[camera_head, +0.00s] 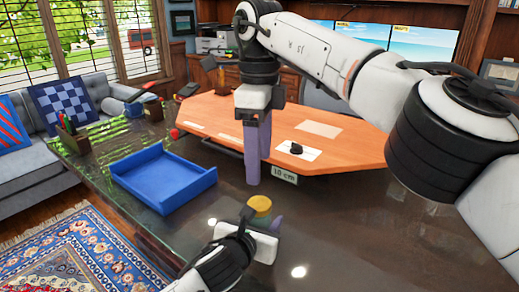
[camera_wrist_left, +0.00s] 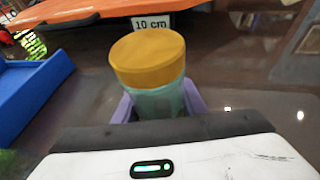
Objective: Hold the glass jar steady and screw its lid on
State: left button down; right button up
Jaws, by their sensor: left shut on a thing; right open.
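The glass jar (camera_wrist_left: 162,103) stands upright on the dark glossy table, greenish and see-through in the left wrist view. A round yellow-brown lid (camera_wrist_left: 148,60) sits on top of it; I cannot tell how tightly it is on. The lid also shows in the head view (camera_head: 260,203), where most of the jar is hidden. My left gripper (camera_head: 262,225) is shut on the jar, with a purple finger on each side. My right gripper (camera_head: 253,181) is open and empty, pointing down above and slightly left of the lid, apart from it.
A blue tray (camera_head: 163,183) lies on the table to the left. Behind the jar is a raised orange board (camera_head: 330,152) with a "10 cm" label (camera_head: 284,175) on its front edge. A pen holder (camera_head: 73,139) stands at the far left. The table right of the jar is clear.

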jog(key=shift+r, duration=0.75)
pick_arm(q)
jog(key=c, duration=1)
grip_release()
jog(key=p+v, duration=0.2)
jog(key=v, duration=0.8)
jog(key=shift+s+a, duration=0.1)
jog(key=shift+s, duration=0.1)
pick_arm(e)
jog(key=shift+r, duration=0.9)
